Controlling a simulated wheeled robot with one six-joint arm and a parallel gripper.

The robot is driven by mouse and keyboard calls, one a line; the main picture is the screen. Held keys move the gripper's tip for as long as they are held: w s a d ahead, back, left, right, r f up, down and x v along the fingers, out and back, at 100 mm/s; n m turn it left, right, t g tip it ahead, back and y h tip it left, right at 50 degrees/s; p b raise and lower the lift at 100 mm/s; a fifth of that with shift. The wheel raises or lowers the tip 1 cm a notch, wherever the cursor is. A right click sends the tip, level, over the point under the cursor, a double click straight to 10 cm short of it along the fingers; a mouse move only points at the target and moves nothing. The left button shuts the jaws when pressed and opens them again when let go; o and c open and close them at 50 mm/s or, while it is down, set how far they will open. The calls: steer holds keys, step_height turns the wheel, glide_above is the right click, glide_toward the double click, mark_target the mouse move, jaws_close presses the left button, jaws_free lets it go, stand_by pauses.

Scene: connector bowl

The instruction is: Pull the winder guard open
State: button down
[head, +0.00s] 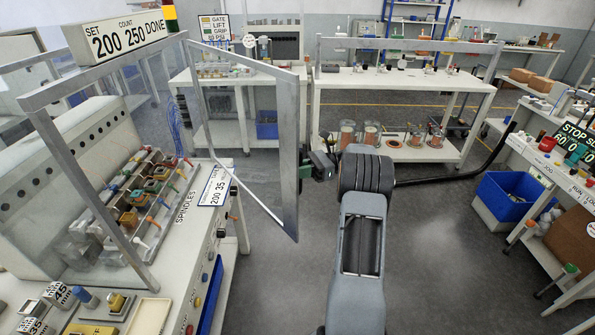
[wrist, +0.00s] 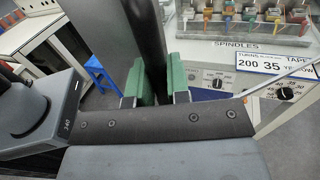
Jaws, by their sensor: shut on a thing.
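The winder guard (head: 289,150) is a clear panel in a grey metal frame. In the head view it stands swung out from the winder's frame, angled toward the right, with a gap between it and the row of spindles (head: 150,190). My gripper (head: 311,166) is at the free upright edge of the guard. In the wrist view the green jaws of my gripper (wrist: 156,88) are closed on either side of a dark upright bar of the guard (wrist: 145,40). The exact contact on the bar is partly hidden by my gripper body.
The winder bench (head: 195,245) with knobs and a turns sign (head: 217,185) is at the left. A workbench with jars (head: 400,85) stands behind. A blue bin (head: 510,197) and another bench are at the right. Grey floor (head: 440,250) is clear between them.

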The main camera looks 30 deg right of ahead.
steer(key=shift+d, duration=0.1)
stand_by(0.3)
steer(key=c, duration=1.1)
jaws_free()
